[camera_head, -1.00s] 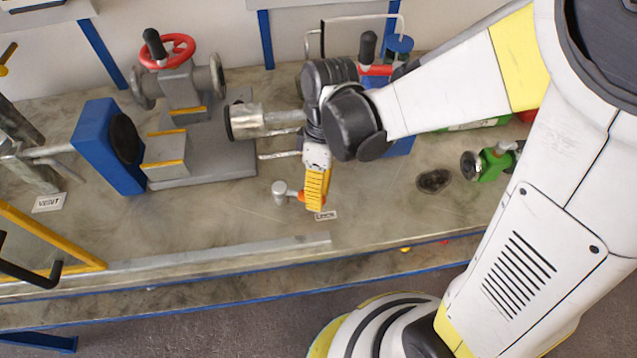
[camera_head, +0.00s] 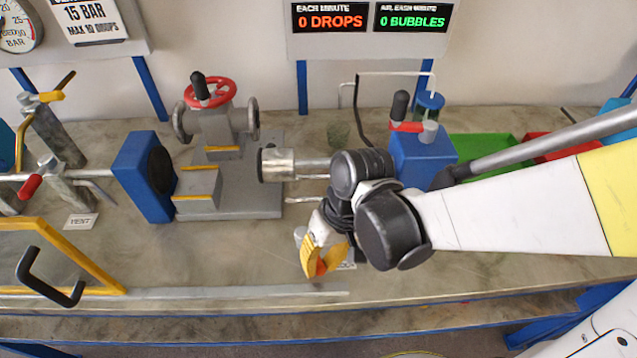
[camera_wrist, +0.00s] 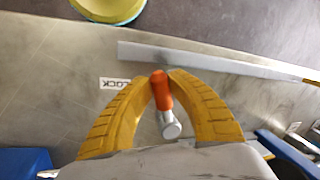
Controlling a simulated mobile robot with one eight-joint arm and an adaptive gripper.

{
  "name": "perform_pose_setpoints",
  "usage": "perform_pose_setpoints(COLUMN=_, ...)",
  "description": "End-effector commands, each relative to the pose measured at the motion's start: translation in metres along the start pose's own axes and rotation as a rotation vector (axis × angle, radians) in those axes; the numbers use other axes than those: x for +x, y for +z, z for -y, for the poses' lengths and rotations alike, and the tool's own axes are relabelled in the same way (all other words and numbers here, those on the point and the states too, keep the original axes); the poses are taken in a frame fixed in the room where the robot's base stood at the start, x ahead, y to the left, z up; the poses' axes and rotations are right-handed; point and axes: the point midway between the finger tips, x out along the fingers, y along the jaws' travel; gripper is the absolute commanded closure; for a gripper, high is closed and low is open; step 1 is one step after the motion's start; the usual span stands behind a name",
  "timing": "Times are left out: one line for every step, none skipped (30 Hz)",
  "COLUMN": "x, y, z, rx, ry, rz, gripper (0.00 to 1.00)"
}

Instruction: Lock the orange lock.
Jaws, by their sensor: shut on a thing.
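The orange lock (camera_wrist: 161,90) has an orange handle joined to a silver round knob (camera_wrist: 171,128) in the wrist view. My gripper (camera_wrist: 162,73) has its two yellow curved fingers closed around the orange handle, tips at its far end. In the head view my gripper (camera_head: 322,270) is low over the bench front, with a bit of orange (camera_head: 321,267) showing between the fingers. The silver knob (camera_head: 300,234) is mostly hidden behind the gripper. A white label reading LOCK (camera_wrist: 121,84) lies flat beside the handle, upside down in the wrist view.
A grey vessel with a red handwheel (camera_head: 212,92) and a blue block (camera_head: 143,177) stand left. A blue box (camera_head: 424,155) stands behind my arm. A metal strip (camera_head: 180,303) runs along the bench front. A yellow-framed panel (camera_head: 70,262) is front left. Displays read 0 drops, 0 bubbles.

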Motion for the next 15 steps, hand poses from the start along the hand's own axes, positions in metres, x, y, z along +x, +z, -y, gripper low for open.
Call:
perform_pose_setpoints(x=0.0007, y=0.0011, z=0.0012, rx=0.010, ry=0.000, rz=-0.001, gripper=1.00)
perform_pose_setpoints(x=0.0008, y=0.0010, z=0.0016, rx=0.017, ry=0.000, rz=-0.003, gripper=1.00)
perform_pose_setpoints(x=0.0010, y=0.0010, z=0.0021, rx=0.023, ry=0.000, rz=-0.005, gripper=1.00)
perform_pose_setpoints(x=0.0010, y=0.0009, z=0.0024, rx=0.027, ry=0.000, rz=-0.006, gripper=1.00)
perform_pose_setpoints(x=0.0011, y=0.0008, z=0.0026, rx=0.030, ry=0.000, rz=-0.007, gripper=1.00)
perform_pose_setpoints(x=0.0012, y=0.0008, z=0.0028, rx=0.034, ry=0.000, rz=-0.008, gripper=1.00)
perform_pose_setpoints(x=0.0012, y=0.0007, z=0.0030, rx=0.036, ry=0.000, rz=-0.009, gripper=1.00)
perform_pose_setpoints(x=0.0013, y=0.0006, z=0.0031, rx=0.038, ry=0.000, rz=-0.009, gripper=1.00)
perform_pose_setpoints(x=0.0013, y=0.0006, z=0.0032, rx=0.039, ry=0.000, rz=-0.009, gripper=1.00)
perform_pose_setpoints(x=0.0013, y=0.0006, z=0.0033, rx=0.039, ry=0.000, rz=-0.010, gripper=1.00)
perform_pose_setpoints(x=0.0013, y=0.0006, z=0.0033, rx=0.039, ry=-0.001, rz=-0.010, gripper=1.00)
perform_pose_setpoints(x=0.0013, y=0.0006, z=0.0033, rx=0.039, ry=-0.001, rz=-0.010, gripper=1.00)
perform_pose_setpoints(x=0.0013, y=0.0006, z=0.0034, rx=0.039, ry=-0.001, rz=-0.010, gripper=1.00)
perform_pose_setpoints(x=0.0013, y=0.0005, z=0.0034, rx=0.039, ry=-0.001, rz=-0.010, gripper=1.00)
perform_pose_setpoints(x=0.0013, y=0.0005, z=0.0034, rx=0.039, ry=-0.001, rz=-0.009, gripper=1.00)
